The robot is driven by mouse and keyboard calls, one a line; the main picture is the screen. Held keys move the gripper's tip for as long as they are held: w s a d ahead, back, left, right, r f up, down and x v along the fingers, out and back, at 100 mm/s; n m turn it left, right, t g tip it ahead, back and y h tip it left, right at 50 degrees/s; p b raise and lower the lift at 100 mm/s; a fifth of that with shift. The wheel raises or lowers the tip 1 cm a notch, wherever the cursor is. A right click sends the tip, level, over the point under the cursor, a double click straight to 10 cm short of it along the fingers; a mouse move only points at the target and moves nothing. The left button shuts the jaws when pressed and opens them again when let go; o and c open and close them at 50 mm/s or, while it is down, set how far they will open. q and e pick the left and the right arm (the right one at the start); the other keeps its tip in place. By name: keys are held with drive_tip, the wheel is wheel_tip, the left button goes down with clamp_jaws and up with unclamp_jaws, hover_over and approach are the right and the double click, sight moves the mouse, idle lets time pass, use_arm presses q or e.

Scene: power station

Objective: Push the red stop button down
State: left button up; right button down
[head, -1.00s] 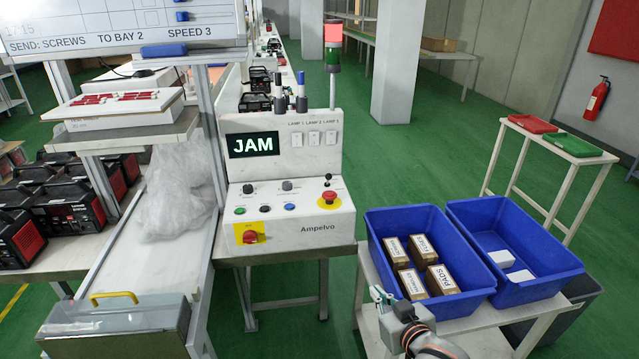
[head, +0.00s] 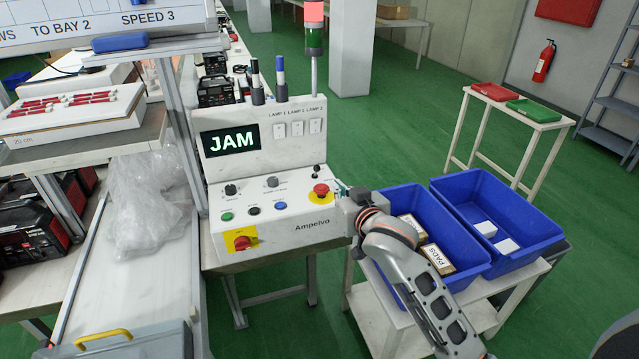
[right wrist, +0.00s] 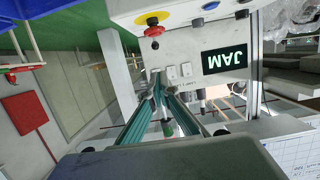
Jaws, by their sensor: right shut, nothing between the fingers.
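The red stop button (head: 321,189) sits on a yellow round plate at the right end of the white control box's sloped panel. It also shows in the right wrist view (right wrist: 154,30), near the top. My right gripper (head: 341,189) is close to the right of the button in the head view, shut and empty. In the right wrist view its teal fingers (right wrist: 156,84) come together below the button in the picture, with a visible gap to it. Whether it touches the panel cannot be told. My left gripper is not in view.
The control box's screen (head: 231,140) reads JAM. A red switch (head: 242,243) on a yellow square is on the box's front. A small black joystick (head: 318,171) stands behind the button. Blue bins (head: 466,253) stand to the right, partly behind my right arm. A lamp tower (head: 314,30) rises behind.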

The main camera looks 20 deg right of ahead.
idle(0.3)
hover_over(321, 187)
drive_tip(key=s, duration=0.3)
drive_tip(key=shift+d+f, duration=0.25)
drive_tip(key=shift+f, duration=0.85)
drive_tip(key=shift+w+f, duration=0.25)
drive_tip(key=shift+f, duration=1.85)
